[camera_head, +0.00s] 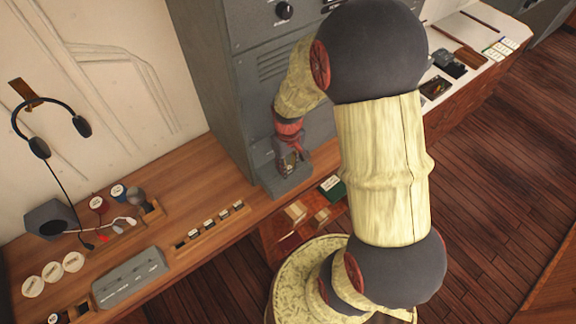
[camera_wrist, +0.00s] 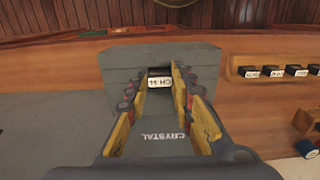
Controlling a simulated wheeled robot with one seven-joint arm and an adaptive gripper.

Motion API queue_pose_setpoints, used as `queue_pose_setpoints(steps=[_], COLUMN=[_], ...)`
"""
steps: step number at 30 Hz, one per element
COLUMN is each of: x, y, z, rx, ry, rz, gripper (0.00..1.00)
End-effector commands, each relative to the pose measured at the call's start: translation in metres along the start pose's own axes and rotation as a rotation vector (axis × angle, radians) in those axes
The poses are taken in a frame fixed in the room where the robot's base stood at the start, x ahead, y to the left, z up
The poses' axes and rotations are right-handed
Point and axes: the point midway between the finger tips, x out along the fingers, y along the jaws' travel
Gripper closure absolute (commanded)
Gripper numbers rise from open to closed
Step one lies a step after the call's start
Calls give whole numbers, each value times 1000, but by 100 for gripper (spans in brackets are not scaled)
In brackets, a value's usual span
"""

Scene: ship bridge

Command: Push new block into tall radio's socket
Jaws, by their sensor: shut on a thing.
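The tall grey radio (camera_head: 205,65) stands on the wooden desk, with a grey ledge (camera_head: 290,184) projecting at its foot. In the wrist view this ledge (camera_wrist: 160,143) bears the word CRYSTAL. My gripper (camera_head: 291,160) reaches down at the ledge. In the wrist view my gripper (camera_wrist: 160,72) is shut on the new block (camera_wrist: 160,82), a small dark block with a white label, which reads upside down. The block is between the two yellow-sided fingers, at the grey housing. The socket opening and the block's lower part are hidden, so I cannot tell how deep it sits.
A wooden rack (camera_head: 210,228) with several small labelled blocks lies left of the ledge. A headset (camera_head: 45,125), a grey bar-shaped box (camera_head: 130,277) and several round items are further left. A dark green box (camera_head: 332,187) lies right of the ledge.

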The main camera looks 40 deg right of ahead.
Motion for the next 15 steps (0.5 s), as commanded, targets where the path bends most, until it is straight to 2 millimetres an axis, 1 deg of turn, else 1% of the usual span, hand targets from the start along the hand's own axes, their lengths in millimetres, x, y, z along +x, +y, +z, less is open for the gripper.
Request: queue_pose_setpoints(steps=[2,3,13,15], x=[0,0,0,0], y=[0,0,0,0], z=[0,0,0,0], rx=[0,0,0,0], ry=[0,0,0,0], rz=[0,0,0,0], gripper=[92,76,57,55])
